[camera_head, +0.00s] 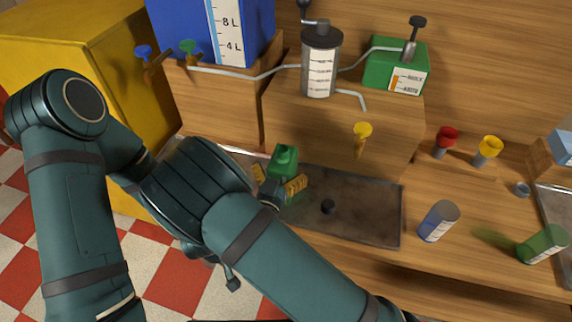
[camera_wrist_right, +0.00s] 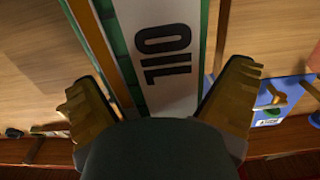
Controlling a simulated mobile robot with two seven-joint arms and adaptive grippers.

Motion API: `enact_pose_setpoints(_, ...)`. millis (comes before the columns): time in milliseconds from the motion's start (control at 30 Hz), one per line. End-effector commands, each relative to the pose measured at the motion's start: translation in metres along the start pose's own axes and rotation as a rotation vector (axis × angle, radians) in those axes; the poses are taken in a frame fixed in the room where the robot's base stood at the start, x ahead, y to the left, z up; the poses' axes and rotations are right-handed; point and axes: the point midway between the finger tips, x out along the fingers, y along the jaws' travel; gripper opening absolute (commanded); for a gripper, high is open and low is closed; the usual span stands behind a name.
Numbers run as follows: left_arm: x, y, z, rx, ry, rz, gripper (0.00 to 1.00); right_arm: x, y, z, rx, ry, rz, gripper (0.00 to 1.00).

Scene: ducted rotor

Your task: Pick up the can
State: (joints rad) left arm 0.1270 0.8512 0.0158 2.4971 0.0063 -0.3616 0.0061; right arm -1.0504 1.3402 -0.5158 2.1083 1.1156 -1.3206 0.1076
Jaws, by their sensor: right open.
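The can is green, and in the head view its green top (camera_head: 285,157) stands up at the left part of a dark metal tray. In the right wrist view it fills the middle, with a white label reading OIL (camera_wrist_right: 168,50) and green edges. My right gripper (camera_head: 279,182) has its yellow-brown fingers on either side of the can. In the wrist view its fingers (camera_wrist_right: 160,98) are spread apart with the can between them, and I see gaps beside it. The can's lower part is hidden by the gripper and arm. My left gripper is not in view.
A blue-grey cylinder (camera_head: 438,222) and a tilted green cylinder (camera_head: 543,244) are to the right. Wooden blocks behind carry a blue tank (camera_head: 180,25), a grey cylinder (camera_head: 320,65) and a green box (camera_head: 395,68).

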Motion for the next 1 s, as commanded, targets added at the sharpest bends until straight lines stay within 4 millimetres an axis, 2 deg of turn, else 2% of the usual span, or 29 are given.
enact_pose_setpoints(200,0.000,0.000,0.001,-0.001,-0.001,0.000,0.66,-0.001,0.000,0.001,0.000,-0.001,-0.001,1.00)
enact_pose_setpoints(267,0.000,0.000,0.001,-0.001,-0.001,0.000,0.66,-0.001,0.000,0.001,0.000,-0.001,-0.001,0.82)
enact_pose_setpoints(400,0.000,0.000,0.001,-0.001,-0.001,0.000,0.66,-0.001,0.000,0.001,0.000,-0.001,-0.001,0.33)
enact_pose_setpoints(433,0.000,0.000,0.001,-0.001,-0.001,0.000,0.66,-0.001,0.000,0.001,0.000,-0.002,-0.001,0.26)
enact_pose_setpoints(833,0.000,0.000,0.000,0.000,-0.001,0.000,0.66,0.000,0.000,-0.002,0.001,0.000,-0.001,0.25)
enact_pose_setpoints(1000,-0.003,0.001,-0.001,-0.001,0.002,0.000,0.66,0.000,0.000,-0.022,0.003,0.001,0.000,0.25)
